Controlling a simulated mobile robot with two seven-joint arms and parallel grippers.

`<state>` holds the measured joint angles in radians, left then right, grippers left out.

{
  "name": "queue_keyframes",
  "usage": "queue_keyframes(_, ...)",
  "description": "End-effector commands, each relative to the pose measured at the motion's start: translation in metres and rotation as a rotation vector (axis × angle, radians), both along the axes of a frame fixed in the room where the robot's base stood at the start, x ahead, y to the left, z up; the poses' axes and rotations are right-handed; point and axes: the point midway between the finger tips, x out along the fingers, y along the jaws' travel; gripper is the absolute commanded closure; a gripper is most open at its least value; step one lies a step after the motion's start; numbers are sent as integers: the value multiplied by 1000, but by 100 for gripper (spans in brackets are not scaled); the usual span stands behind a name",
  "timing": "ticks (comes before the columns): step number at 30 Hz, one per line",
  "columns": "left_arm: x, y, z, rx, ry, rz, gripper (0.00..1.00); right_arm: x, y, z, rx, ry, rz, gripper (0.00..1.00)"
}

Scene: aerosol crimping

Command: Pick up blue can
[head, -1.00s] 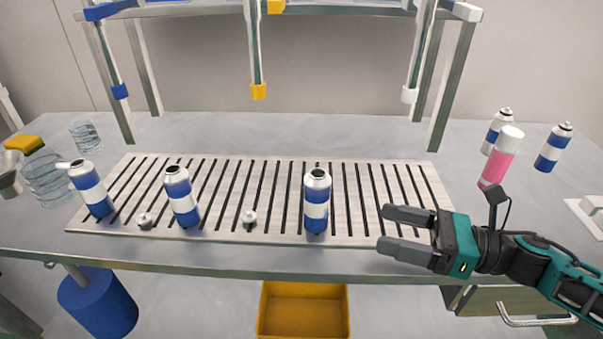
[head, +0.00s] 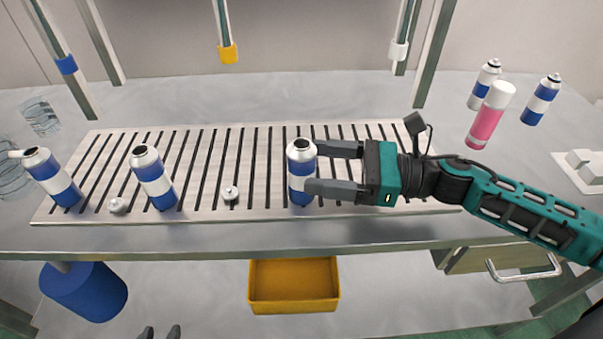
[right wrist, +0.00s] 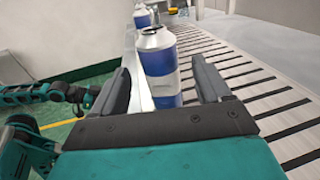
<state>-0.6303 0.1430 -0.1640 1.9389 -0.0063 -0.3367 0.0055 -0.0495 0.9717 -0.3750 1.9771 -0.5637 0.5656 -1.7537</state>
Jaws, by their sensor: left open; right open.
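A blue can (head: 300,172) with a white band and open top stands upright on the slatted rack (head: 262,208). My right gripper (head: 313,168) is open with its fingers at the can's right side, one on the far side and one on the near side. In the right wrist view the blue can (right wrist: 159,62) stands upright between the two open fingers, a little beyond the palm. Two similar blue cans, a middle one (head: 152,180) and a left one (head: 52,180), stand further left. My left gripper (head: 160,332) shows only its fingertips at the bottom edge, open and empty.
Small metal valves (head: 230,194) and (head: 118,206) sit on the rack. A pink can (head: 488,118) and two blue-and-white capped cans (head: 540,100) stand at the right back. Frame posts (head: 434,55) rise behind. A yellow bin (head: 293,285) and blue bucket (head: 84,290) are below the table.

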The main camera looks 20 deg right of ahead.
Motion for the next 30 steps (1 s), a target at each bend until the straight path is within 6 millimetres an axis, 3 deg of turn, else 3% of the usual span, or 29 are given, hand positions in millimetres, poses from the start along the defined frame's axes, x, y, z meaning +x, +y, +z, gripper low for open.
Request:
queue_keyframes(7,0,0,5,0,-1,0,57,5,11,2,2,-1,1,23)
queue_keyframes(18,5,0,21,-1,-12,1,57,24,48,3,1,0,-1,23)
queue_keyframes(27,6,1,21,0,-14,1,57,25,51,1,0,1,0,23)
queue_keyframes(30,6,1,21,0,-14,1,57,25,51,1,0,1,0,33)
